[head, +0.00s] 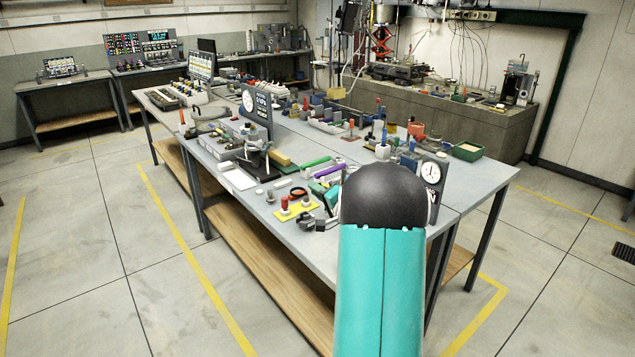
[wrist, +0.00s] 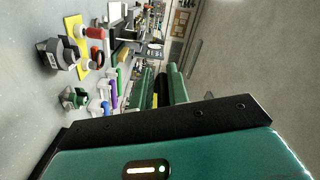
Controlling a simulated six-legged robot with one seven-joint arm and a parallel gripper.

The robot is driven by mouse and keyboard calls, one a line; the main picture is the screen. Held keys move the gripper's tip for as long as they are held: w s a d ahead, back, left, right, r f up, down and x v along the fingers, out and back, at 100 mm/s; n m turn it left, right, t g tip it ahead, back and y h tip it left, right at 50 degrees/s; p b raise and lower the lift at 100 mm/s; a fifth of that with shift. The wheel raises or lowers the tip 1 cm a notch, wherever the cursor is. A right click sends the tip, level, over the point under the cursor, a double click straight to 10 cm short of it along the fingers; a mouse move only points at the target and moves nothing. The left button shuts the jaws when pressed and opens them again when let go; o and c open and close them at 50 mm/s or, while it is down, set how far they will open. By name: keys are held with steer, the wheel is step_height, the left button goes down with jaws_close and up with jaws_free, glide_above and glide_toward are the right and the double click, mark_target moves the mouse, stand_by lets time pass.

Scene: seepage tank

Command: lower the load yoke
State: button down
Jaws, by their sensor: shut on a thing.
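In the wrist view my gripper (wrist: 161,88) has its two green fingers on either side of a narrow dark piece with yellow on it (wrist: 160,96), and is shut on it. Most of that piece is hidden between the fingers, so I cannot tell its full shape or whether it is the load yoke. No other part is clearly recognisable as the yoke.
A black-based stand (head: 257,168) and a dial panel (head: 434,172) stand on the bench. Many small items crowd its middle; the floor at left is clear.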

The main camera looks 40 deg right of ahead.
step_height(320, 180, down, 6)
steer(key=shift+s+d, duration=0.2)
stand_by(0.4)
steer(key=c, duration=1.5)
jaws_free()
steer(key=shift+f, duration=0.15)
steer(key=shift+w+a, duration=0.1)
steer(key=shift+a, duration=0.1)
steer(key=s, duration=0.4)
steer(key=s+a, duration=0.1)
steer(key=s, duration=0.8)
steer(key=shift+s+a, duration=0.3)
steer(key=shift+a, duration=0.05)
